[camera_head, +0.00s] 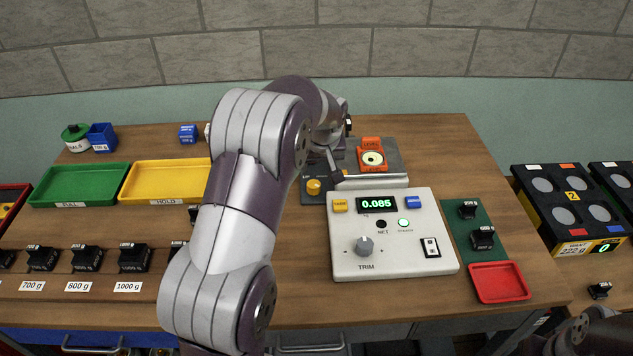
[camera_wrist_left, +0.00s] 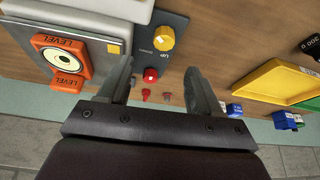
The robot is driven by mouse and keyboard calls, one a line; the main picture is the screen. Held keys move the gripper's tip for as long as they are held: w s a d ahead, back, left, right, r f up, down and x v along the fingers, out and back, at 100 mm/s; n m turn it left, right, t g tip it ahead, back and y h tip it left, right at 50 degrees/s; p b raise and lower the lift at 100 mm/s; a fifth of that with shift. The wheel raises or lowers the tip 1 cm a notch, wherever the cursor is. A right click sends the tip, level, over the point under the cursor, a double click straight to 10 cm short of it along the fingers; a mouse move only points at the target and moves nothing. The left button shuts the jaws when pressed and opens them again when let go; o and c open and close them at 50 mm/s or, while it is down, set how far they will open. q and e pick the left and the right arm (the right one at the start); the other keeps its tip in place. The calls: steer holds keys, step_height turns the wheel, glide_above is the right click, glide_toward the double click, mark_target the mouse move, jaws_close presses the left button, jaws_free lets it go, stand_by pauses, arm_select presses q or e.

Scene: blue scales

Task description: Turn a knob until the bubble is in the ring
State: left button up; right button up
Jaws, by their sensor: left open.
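The level (camera_head: 372,158) is an orange block with a pale round vial, on a grey plate behind the scale; it also shows in the left wrist view (camera_wrist_left: 66,80). The vial has a dark ring, but I cannot tell where the bubble sits. A yellow knob (camera_head: 314,186) stands on the dark panel left of the level; it also shows in the left wrist view (camera_wrist_left: 164,38). My left gripper (camera_wrist_left: 159,67) is open and empty, its fingers apart near the yellow knob and a red knob (camera_wrist_left: 150,75), touching neither as far as I see. My right gripper is not visible.
The white scale (camera_head: 400,262) with its display and grey TRIM knob (camera_head: 364,246) stands in front. Green (camera_head: 70,201) and yellow (camera_head: 165,197) trays and several black weights lie left. A red tray (camera_head: 500,283) sits right. My left arm hides part of the table.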

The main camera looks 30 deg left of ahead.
mark_target(314, 184)
arm_select(q)
steer(key=x, duration=0.6)
steer(key=p+x, duration=0.1)
steer(key=x, duration=0.2)
steer(key=shift+s+a+f, duration=0.1)
steer(key=shift+s+a, duration=0.1)
steer(key=shift+a, duration=0.2)
steer(key=shift+w+f, duration=0.2)
steer(key=shift+f, duration=0.2)
steer(key=shift+s, duration=0.1)
steer(key=c, duration=1)
